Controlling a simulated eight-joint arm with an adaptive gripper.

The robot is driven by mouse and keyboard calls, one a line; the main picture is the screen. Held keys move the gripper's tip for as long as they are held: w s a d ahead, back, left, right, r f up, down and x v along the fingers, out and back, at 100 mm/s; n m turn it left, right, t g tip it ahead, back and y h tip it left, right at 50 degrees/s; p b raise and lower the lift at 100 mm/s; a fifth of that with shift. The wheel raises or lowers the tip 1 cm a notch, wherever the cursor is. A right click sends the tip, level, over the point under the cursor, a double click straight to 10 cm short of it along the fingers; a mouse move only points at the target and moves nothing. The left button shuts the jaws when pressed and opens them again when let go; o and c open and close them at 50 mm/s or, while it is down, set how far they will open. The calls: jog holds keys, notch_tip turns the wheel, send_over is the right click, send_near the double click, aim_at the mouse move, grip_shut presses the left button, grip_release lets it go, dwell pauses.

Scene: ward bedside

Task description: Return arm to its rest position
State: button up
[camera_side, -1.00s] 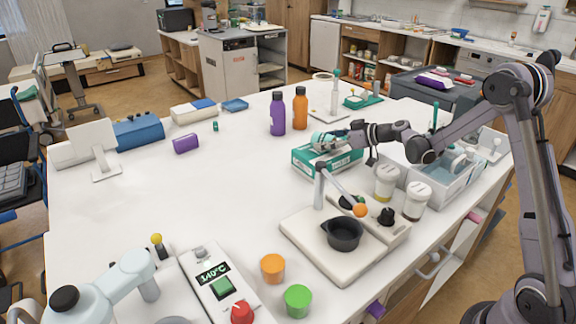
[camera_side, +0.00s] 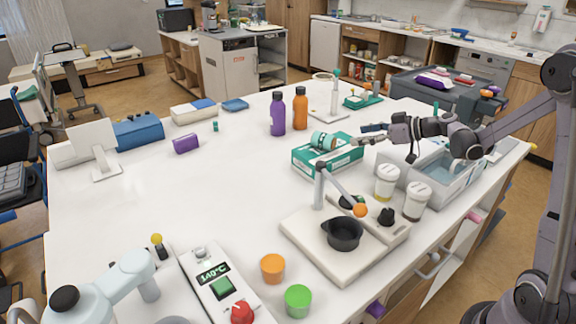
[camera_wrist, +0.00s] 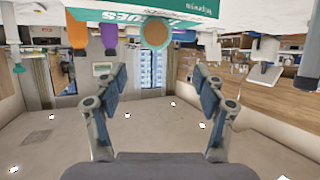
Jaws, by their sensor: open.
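My gripper (camera_side: 362,135) is open and empty, raised over the right end of the green and white tissue box (camera_side: 309,160). A teal and white jar (camera_side: 323,141) lies on its side on top of the box, left of my fingertips and apart from them. In the wrist view my open fingers (camera_wrist: 160,88) spread with nothing between them. That view is upside down; the box (camera_wrist: 190,12) and the jar's round brownish end (camera_wrist: 155,33) show at its top. My arm reaches in from the right.
A grey bin (camera_side: 449,170) and two white-lidded jars (camera_side: 387,183) stand near my arm. A burner plate with a black pot (camera_side: 343,234) is in front. Purple (camera_side: 278,114) and orange (camera_side: 300,110) bottles stand behind the box. The table's left middle is clear.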

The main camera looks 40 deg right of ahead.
aim_at(324, 135)
jog(key=shift+s+r, duration=0.1)
jog(key=shift+s, duration=0.1)
jog(key=x, duration=1.1)
jog(key=shift+w+a, duration=0.15)
jog(key=shift+w, duration=0.15)
jog(key=shift+w+f, duration=0.2)
jog(key=shift+f, duration=0.15)
jog(key=shift+r, duration=0.9)
